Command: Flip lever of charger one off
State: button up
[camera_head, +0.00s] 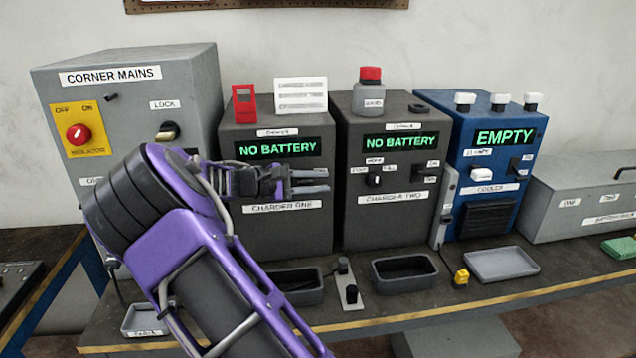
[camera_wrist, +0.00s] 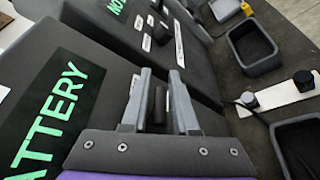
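Charger one (camera_head: 285,230) is a dark grey box with a green "NO BATTERY" display (camera_head: 278,147). My gripper (camera_head: 322,181) is in front of its face, just above the "CHARGER ONE" label (camera_head: 282,207), pointing right. In the wrist view my gripper (camera_wrist: 161,80) has its two fingers apart. A short dark post (camera_wrist: 158,104), seemingly charger one's lever, shows between them, with a gap visible on both sides. I cannot tell the lever's on or off position. In the head view the gripper and wrist hide that part of the panel.
Charger two (camera_head: 385,218) stands close to the right, then the blue cooler (camera_head: 489,217). The corner mains box (camera_head: 130,92) stands at the left. Open black trays (camera_head: 405,287) and a small plate with black knobs (camera_head: 352,308) lie on the bench in front.

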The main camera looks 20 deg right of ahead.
grip_shut()
jog(key=shift+f+m+b, duration=0.25)
jog(key=shift+m+b, duration=0.05)
jog(key=shift+b, duration=0.35)
jog(key=shift+f+m+t+h+b, duration=0.25)
jog(key=shift+f+m+h+b, duration=0.25)
jog(key=shift+m+b, duration=0.7)
jog(key=shift+f+m+t+h+b, duration=0.3)
jog(key=shift+m+h+b, duration=0.5)
jog(key=shift+m, duration=0.65)
jog(key=shift+f+m+t+h+b, duration=0.15)
jog(key=shift+f+m+h+b, duration=0.3)
jog(key=shift+m+b, duration=0.8)
jog(key=shift+m, duration=0.3)
jog(key=shift+w, duration=0.1)
